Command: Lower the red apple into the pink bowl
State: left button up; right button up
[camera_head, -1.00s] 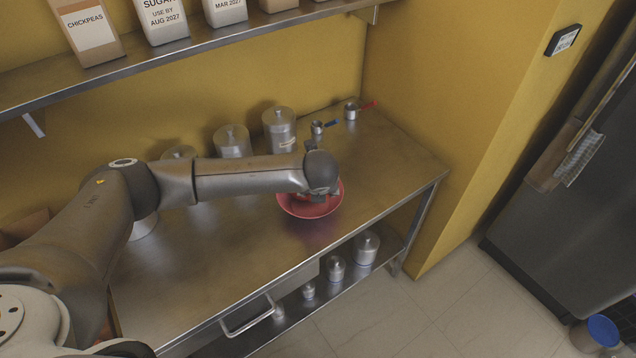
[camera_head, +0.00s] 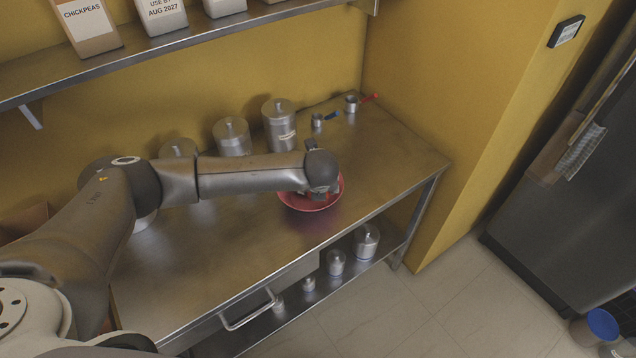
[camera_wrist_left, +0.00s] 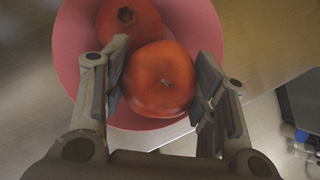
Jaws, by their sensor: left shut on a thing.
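The pink bowl (camera_head: 298,204) stands on the steel counter, partly hidden under my left wrist in the head view. In the left wrist view the pink bowl (camera_wrist_left: 203,28) lies behind the fingers. My left gripper (camera_wrist_left: 162,62) is shut on the red apple (camera_wrist_left: 163,85), one finger on each side, with its stem facing the camera. The apple overlaps the bowl's near part in this view; whether it touches the bowl I cannot tell. A second red fruit with a dark crown, like a pomegranate (camera_wrist_left: 125,22), is in the bowl, close beside the apple. My right gripper is not in view.
Steel canisters (camera_head: 280,128) stand along the back of the counter (camera_head: 240,255), with small measuring cups (camera_head: 351,104) at the back right corner. More canisters (camera_head: 365,243) stand on the lower shelf. The counter's front area is clear. A shelf with boxes (camera_head: 87,22) hangs above.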

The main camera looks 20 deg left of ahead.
pick_arm(q)
jog(key=shift+f+b, duration=0.3)
jog(key=shift+f, duration=0.45)
dwell(0.4)
jog(key=o, duration=1.2)
jog(key=shift+c, duration=0.2)
jog(key=v, duration=1.2)
